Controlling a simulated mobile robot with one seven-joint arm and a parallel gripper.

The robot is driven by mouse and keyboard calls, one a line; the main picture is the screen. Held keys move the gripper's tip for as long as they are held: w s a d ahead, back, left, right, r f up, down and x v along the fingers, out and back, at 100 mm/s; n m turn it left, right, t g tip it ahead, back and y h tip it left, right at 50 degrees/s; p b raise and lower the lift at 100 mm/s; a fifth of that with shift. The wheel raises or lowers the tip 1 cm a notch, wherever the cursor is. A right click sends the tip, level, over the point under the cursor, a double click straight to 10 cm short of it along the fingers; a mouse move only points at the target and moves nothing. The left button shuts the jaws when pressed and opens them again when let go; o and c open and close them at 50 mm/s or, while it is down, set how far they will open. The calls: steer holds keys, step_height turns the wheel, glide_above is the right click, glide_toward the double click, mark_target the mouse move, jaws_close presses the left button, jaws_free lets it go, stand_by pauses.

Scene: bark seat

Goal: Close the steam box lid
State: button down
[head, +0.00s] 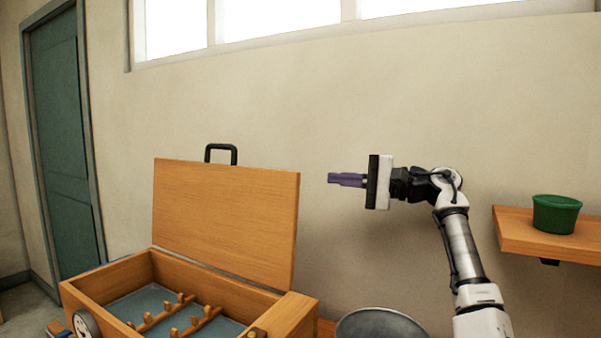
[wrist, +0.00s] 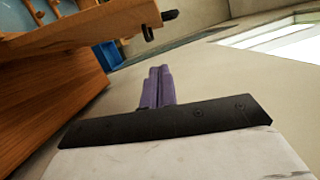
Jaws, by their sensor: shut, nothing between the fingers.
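The steam box (head: 212,275) is a wooden box at the lower left of the head view. Its wooden lid (head: 225,215) stands raised, nearly upright, with a black handle (head: 221,152) on its top edge. My gripper (head: 331,179) has purple fingers and is shut and empty. It is in the air to the right of the lid, near the height of its top edge, apart from it. The purple fingers also show in the wrist view (wrist: 161,72).
Inside the box are wooden pegs on rails (head: 175,315) over a blue-grey floor. A metal basin (head: 380,323) stands right of the box. A wooden shelf (head: 520,236) with a green tub (head: 556,214) is at the right. The wall is close behind; the air above the box is clear.

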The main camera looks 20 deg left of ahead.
mark_target(286, 175)
steer(key=s+a, duration=0.1)
steer(key=a, duration=0.2)
steer(key=s+a+p, duration=0.1)
steer(key=s+a, duration=0.1)
steer(key=a, duration=0.1)
steer(key=s+a+r+p, duration=0.1)
steer(key=a, duration=0.3)
steer(key=shift+s, duration=0.35)
steer(key=shift+s+a, duration=0.1)
steer(key=shift+s, duration=0.4)
steer(key=shift+s, duration=0.15)
